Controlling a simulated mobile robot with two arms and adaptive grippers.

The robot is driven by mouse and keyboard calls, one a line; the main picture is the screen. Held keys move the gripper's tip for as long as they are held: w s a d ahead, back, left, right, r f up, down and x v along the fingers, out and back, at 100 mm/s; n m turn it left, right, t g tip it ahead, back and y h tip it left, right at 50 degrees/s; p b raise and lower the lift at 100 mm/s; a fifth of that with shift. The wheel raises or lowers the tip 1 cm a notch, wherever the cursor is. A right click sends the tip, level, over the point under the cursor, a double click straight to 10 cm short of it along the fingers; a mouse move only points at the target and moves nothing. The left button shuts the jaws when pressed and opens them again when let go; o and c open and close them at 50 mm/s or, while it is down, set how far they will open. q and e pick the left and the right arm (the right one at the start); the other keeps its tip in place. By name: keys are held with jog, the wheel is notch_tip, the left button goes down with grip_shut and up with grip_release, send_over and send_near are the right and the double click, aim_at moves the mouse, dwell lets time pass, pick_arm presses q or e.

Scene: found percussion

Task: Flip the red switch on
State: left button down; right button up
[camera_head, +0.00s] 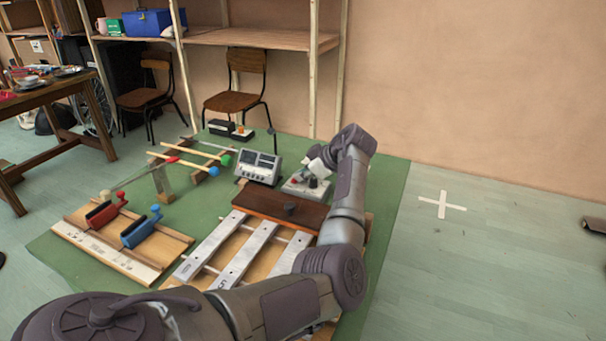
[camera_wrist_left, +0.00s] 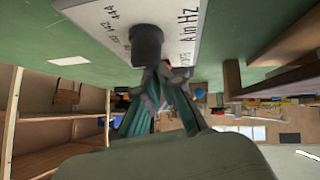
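A small grey box (camera_head: 303,190) stands at the back right of the green mat, with a small red part (camera_head: 293,181) on its left and a dark knob (camera_head: 313,183) beside it. My left gripper (camera_head: 316,166) hangs just above this box. In the left wrist view, a pale panel (camera_wrist_left: 185,25) reads "A in Hz" and carries a black knob (camera_wrist_left: 146,45). The left fingertips (camera_wrist_left: 158,72) converge close to the knob's end; I see nothing held between them, and contact is unclear. The red switch does not show clearly there. My right gripper is out of view.
A grey device with dials (camera_head: 259,167) stands left of the box. A brown board (camera_head: 270,203) and metal bars (camera_head: 242,250) lie in front.

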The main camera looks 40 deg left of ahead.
pick_arm(q)
jog(key=shift+s+a+f, duration=0.1)
jog(key=shift+s, duration=0.1)
jog(key=shift+d+r, duration=0.35)
jog(key=shift+r, duration=0.1)
jog(key=v, duration=1.1)
jog(key=shift+w, duration=0.15)
jog(key=shift+d, duration=0.1)
